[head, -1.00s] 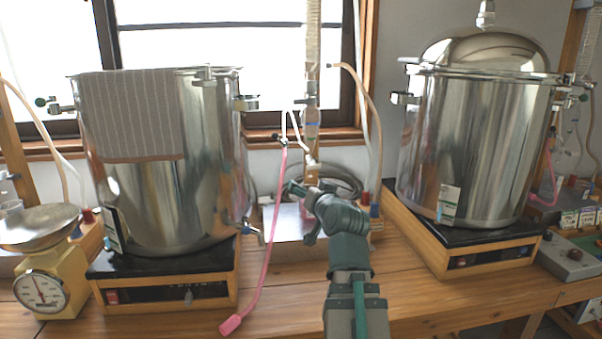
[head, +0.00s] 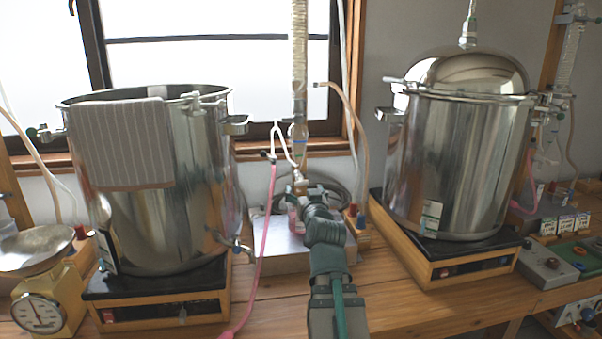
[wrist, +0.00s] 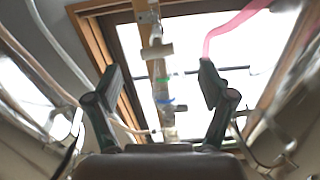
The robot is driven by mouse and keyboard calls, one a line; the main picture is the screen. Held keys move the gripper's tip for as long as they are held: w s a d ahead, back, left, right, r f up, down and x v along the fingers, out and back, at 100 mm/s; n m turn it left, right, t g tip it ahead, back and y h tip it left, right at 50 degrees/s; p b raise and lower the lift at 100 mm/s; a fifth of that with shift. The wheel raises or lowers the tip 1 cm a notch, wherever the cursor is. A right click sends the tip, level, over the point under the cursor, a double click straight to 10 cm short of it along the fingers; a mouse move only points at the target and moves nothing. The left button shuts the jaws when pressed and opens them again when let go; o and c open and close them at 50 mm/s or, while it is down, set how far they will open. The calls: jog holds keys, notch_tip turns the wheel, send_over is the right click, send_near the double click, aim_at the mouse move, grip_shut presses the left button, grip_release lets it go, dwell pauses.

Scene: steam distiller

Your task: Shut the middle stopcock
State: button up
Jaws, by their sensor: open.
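The middle glass column (head: 299,60) stands upright between the two steel pots, in front of the window. A pale stopcock with a crosswise handle (wrist: 158,51) shows on this column in the wrist view, beyond my fingers and between their lines. In the head view the lower column is partly hidden by my gripper (head: 298,186), so the handle's position is unclear there. In the wrist view my gripper (wrist: 163,84) has its two fingers wide apart, with nothing held between them. I cannot tell the exact distance from fingers to handle.
A pink tube (head: 265,235) hangs left of my arm. The left pot (head: 165,215) carries a striped cloth (head: 120,145); the right pot (head: 455,160) has a domed lid. A yellow scale (head: 48,300) stands at the left. Bare wooden bench (head: 385,290) shows right of my arm.

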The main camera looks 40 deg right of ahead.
aim_at(302, 183)
jog(key=shift+w+d+r+p, duration=0.25)
jog(key=shift+w+d+p, duration=0.25)
jog(key=shift+p, duration=2.65)
jog(key=shift+w+d+p, duration=0.1)
jog(key=shift+w+p, duration=0.2)
jog(key=shift+p, duration=0.15)
jog(key=shift+f+p+x, duration=0.15)
jog(key=shift+p+x, duration=0.15)
jog(key=shift+x, duration=0.9)
jog(key=shift+f+p+x, duration=0.15)
jog(key=shift+p+x, duration=0.1)
jog(key=shift+x, duration=1)
jog(key=c, duration=1.1)
jog(key=shift+m, duration=0.8)
jog(key=shift+c, duration=0.2)
jog(key=o, duration=1.1)
jog(key=shift+o, duration=0.2)
jog(key=shift+r, duration=0.1)
